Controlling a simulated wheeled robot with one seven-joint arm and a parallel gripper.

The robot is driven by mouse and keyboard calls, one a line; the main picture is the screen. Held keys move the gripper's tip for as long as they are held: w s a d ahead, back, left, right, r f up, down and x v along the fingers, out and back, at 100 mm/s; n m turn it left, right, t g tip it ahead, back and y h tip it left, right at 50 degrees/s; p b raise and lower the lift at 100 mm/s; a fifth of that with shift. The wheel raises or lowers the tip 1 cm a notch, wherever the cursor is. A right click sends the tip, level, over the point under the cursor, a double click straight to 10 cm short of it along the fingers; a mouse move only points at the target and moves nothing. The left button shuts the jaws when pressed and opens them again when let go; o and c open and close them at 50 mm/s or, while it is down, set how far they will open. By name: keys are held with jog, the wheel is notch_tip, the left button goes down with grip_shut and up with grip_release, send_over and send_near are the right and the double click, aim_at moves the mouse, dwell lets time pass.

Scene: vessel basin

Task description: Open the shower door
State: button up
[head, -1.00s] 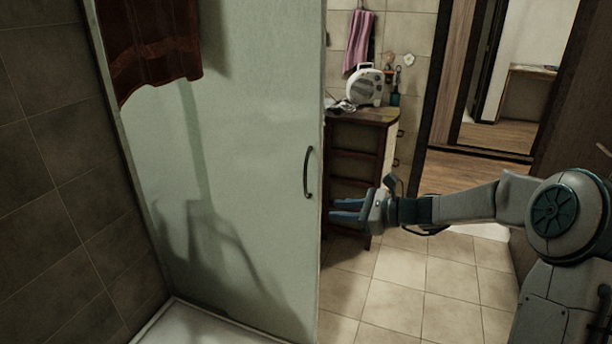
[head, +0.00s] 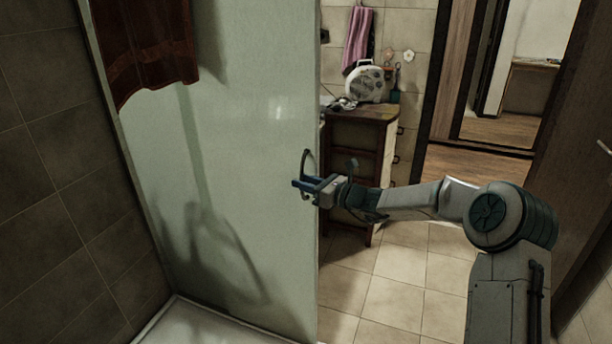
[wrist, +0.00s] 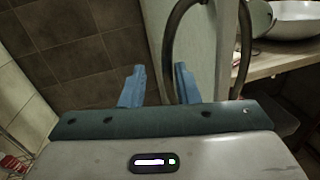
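The shower door (head: 225,150) is a pale green panel that fills the middle of the head view. Its dark curved handle (head: 306,162) is near the right edge. My gripper (head: 300,185) is at the handle, with its blue fingers overlapping the lower part of it. In the wrist view the fingers (wrist: 160,85) are apart, and the handle (wrist: 167,50) appears in the gap, close to the right finger. I cannot tell whether it touches. A second dark bar (wrist: 243,45) shows beyond the door's edge (wrist: 226,50).
A wooden cabinet (head: 355,140) with a white appliance (head: 366,84) on top stands behind the door's right edge. A red towel (head: 150,45) hangs at the upper left. A tiled wall (head: 45,200) is at left. Tiled floor (head: 385,285) is clear at lower right.

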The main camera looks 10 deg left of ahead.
jog(key=shift+w+a+f, duration=0.15)
jog(key=shift+w+a, duration=0.5)
jog(key=shift+a, duration=0.2)
jog(key=shift+d, duration=0.15)
jog(key=shift+d, duration=0.15)
grip_shut()
jog(key=shift+w, duration=0.1)
